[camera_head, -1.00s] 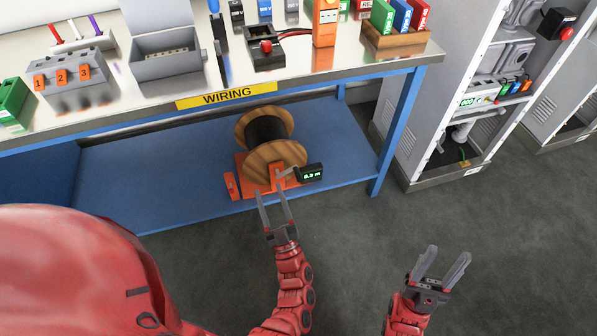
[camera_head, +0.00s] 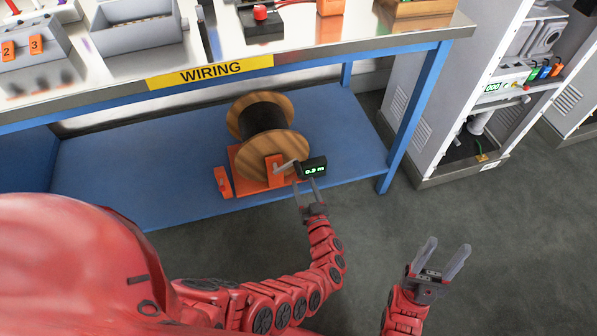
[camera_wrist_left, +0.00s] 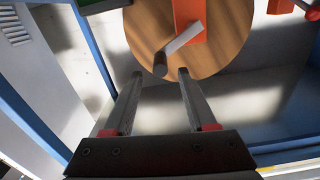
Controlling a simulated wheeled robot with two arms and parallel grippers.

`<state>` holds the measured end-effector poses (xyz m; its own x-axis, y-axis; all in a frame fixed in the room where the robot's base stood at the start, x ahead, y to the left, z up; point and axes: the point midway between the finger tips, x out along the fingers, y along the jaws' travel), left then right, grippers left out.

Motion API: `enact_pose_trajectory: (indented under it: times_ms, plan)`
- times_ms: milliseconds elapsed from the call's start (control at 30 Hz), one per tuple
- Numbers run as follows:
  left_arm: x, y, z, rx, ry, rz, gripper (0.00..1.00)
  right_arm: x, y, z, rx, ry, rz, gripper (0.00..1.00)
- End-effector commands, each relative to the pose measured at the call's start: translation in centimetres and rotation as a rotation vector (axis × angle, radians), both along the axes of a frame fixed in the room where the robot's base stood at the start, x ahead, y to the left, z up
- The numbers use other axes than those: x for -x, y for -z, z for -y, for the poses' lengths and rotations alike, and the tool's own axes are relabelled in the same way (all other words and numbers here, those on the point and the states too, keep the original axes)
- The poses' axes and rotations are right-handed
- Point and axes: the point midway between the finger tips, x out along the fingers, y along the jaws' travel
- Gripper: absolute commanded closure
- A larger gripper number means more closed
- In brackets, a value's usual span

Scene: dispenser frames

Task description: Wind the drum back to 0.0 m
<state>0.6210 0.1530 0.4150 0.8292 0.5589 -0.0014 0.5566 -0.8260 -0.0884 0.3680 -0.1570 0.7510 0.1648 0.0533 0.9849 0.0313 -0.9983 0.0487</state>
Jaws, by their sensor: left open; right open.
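A wooden cable drum (camera_head: 288,150) with black cable wound on it sits in an orange stand (camera_head: 240,180) on the blue lower shelf. A grey crank (camera_head: 284,167) is on its near flange. A small black counter (camera_head: 314,168) with green digits is beside the crank; its digits are too small to read surely. My left gripper (camera_head: 306,184) is open in front of the crank. In the left wrist view, the crank's dark knob (camera_wrist_left: 160,64) lies just beyond the gap between the open fingertips (camera_wrist_left: 160,76), not gripped. My right gripper (camera_head: 449,245) is open and empty over the floor.
The blue lower shelf (camera_head: 120,175) is under a workbench with a yellow WIRING label (camera_head: 211,71). A blue table leg (camera_head: 412,120) stands right of the drum. A grey cabinet (camera_head: 425,140) is further right. The floor in front is clear.

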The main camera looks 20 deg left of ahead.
Motion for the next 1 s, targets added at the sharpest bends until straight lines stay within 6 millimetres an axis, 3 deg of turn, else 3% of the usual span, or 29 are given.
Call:
enact_pose_trajectory:
  times_ms: [100,300,733,1000]
  plan:
    - [-2.2,0.1,-1.6,-0.002,-0.004,0.005,0.43,0.0,1.0,0.0,0.0,0.0,0.0,0.49]
    - [-4.7,0.1,-3.2,0.0,0.0,0.002,0.43,0.0,1.8,0.0,0.0,0.0,0.0,0.49]
    - [-5.5,0.0,-3.8,0.0,-0.001,0.0,0.43,0.0,2.0,0.0,0.0,0.0,0.0,0.49]
    - [-5.5,0.0,-3.8,-0.001,-0.001,0.001,0.92,0.0,2.0,0.0,0.0,0.0,0.0,0.49]
